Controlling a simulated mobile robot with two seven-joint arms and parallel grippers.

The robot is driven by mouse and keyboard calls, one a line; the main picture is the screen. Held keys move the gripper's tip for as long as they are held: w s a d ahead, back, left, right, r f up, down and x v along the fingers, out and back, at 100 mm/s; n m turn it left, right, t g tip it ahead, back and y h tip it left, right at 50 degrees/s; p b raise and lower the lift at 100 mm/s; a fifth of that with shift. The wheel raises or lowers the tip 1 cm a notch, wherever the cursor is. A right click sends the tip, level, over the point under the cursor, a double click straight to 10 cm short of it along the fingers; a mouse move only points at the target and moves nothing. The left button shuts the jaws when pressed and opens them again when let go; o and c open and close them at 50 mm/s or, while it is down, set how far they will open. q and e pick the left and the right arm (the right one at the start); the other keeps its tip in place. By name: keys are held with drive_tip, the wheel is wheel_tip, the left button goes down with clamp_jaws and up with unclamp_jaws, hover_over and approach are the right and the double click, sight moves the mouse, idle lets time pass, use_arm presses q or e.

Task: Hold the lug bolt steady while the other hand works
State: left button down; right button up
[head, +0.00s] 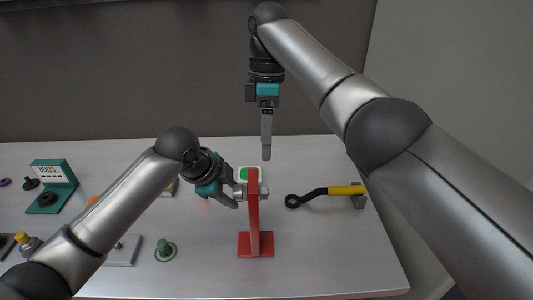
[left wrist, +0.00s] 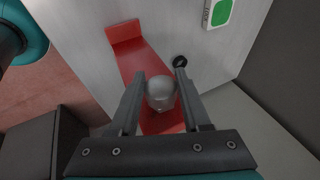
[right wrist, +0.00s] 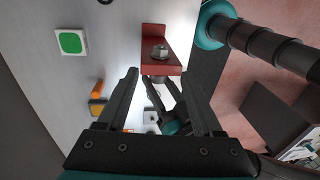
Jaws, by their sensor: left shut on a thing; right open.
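A red upright stand (head: 254,215) stands on the table with the silver lug bolt through its top. My left gripper (head: 237,197) is shut on the bolt's end (head: 241,193) at the stand's left side. In the left wrist view the rounded silver end (left wrist: 161,93) sits between the fingers. A silver hex piece (head: 264,193) sticks out at the stand's right side and also shows in the right wrist view (right wrist: 160,52). My right gripper (head: 266,157) is open and empty, above and behind the stand.
A wrench with a yellow handle (head: 345,190) rests at the right by a grey holder (head: 359,196). A green-marked white pad (head: 249,174) lies behind the stand. A teal bolts rack (head: 52,187) and a green knob (head: 165,249) are at the left. The table's front right is clear.

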sight(267, 189)
drive_tip(key=d+y, duration=0.4)
drive_tip(key=d, duration=0.1)
drive_tip(key=x, duration=1.2)
drive_tip(key=shift+d+f, duration=0.15)
drive_tip(key=shift+f, duration=0.2)
clamp_jaws()
